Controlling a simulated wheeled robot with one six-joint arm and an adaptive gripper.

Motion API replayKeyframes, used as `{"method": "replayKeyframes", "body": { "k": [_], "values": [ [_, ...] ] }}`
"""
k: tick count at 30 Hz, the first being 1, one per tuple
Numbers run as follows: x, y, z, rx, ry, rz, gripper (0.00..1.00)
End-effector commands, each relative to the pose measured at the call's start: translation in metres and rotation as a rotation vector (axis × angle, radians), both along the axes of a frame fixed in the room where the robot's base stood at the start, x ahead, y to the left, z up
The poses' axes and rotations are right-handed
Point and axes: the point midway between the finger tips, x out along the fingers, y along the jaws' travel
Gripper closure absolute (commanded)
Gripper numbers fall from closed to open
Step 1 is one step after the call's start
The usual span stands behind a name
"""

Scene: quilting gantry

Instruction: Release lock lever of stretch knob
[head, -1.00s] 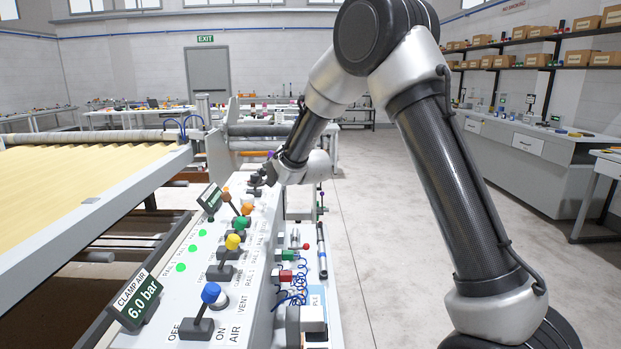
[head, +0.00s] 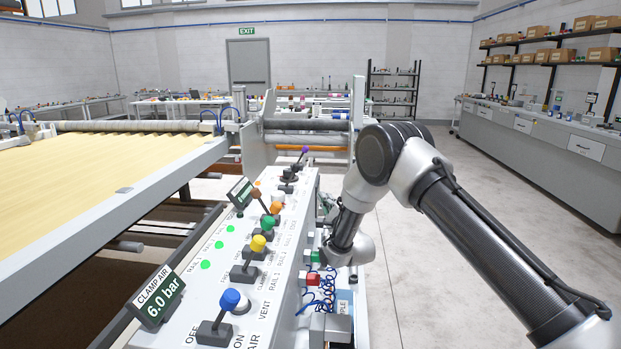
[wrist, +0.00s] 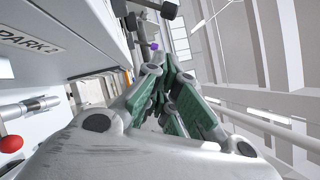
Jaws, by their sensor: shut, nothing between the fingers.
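A dark knob (head: 289,174) stands at the far end of the console, with a lever tipped by a purple ball (head: 304,150) rising beside it. I take this for the stretch knob and its lock lever; no label on it is readable. The purple tip also shows small in the wrist view (wrist: 154,46), beyond my fingertips and apart from them. My gripper (wrist: 165,72) is shut and empty, its green-sided fingers pointing toward the far end. In the head view my gripper is mostly hidden by my own arm, beside the console's right side.
The console (head: 222,262) carries blue (head: 230,299), yellow (head: 258,243), green (head: 268,222) and orange (head: 276,208) levers. The floor to the right is clear.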

Motion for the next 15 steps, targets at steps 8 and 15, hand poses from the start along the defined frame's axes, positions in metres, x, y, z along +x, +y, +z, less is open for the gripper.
{"method": "replayKeyframes", "body": {
  "k": [8, 15],
  "values": [
    [0.018, 0.008, 0.005, 0.000, -0.001, -0.001, 1.00],
    [0.063, 0.029, 0.016, 0.000, -0.001, 0.000, 1.00]
  ]
}}
